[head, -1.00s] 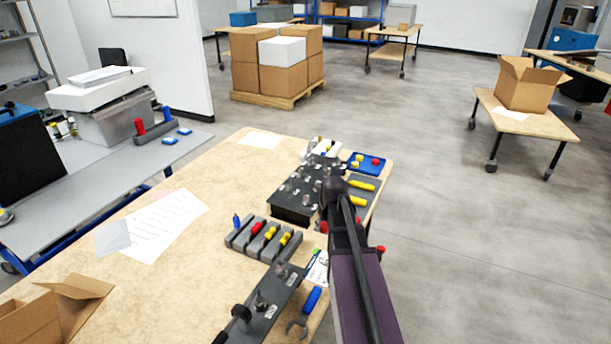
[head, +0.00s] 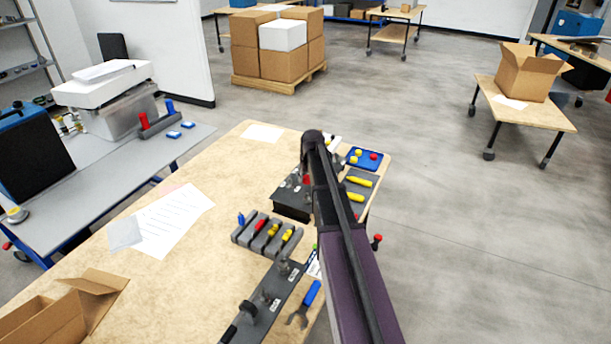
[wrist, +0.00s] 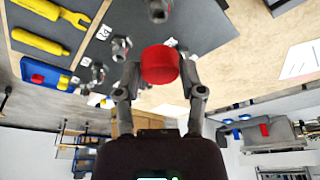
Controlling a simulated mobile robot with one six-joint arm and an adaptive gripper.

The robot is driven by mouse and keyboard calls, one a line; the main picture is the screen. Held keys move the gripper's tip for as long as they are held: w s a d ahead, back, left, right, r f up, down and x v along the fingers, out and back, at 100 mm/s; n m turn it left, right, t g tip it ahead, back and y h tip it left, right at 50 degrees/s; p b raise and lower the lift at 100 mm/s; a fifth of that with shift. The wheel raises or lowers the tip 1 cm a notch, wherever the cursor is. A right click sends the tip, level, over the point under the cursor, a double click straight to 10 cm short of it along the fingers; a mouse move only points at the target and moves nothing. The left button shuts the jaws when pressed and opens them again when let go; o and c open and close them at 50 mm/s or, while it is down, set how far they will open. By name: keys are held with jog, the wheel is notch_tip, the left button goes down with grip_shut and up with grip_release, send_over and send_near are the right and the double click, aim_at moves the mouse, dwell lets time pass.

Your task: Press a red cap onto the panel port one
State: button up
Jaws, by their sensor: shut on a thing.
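My gripper (wrist: 160,66) is shut on a red cap (wrist: 161,64) in the wrist view, with one finger on each side of it. A bit of red also shows beside my arm in the head view (head: 306,180). The dark panel (wrist: 200,25) with several metal ports lies beyond the cap. One port (wrist: 121,46) is left of the cap and another (wrist: 158,10) is above it in the picture. The cap appears apart from both. In the head view my arm hides much of the panel (head: 291,208). I cannot tell which port is number one.
A grey rack (head: 250,238) holds blue, red and yellow pieces left of my arm. A second dark panel (head: 262,310) lies nearer, with a blue-handled wrench (head: 308,300) beside it. A blue tray (head: 352,162) and yellow tools (head: 358,181) are behind my arm.

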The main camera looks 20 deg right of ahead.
aim_at(307, 198)
jog(key=shift+f, duration=0.3)
jog(key=shift+f+b, duration=2.45)
jog(key=shift+b, duration=0.25)
jog(key=shift+f+b, duration=1.2)
jog(key=shift+b, duration=0.05)
jog(key=o, duration=0.8)
dwell(0.4)
jog(key=shift+r, duration=0.1)
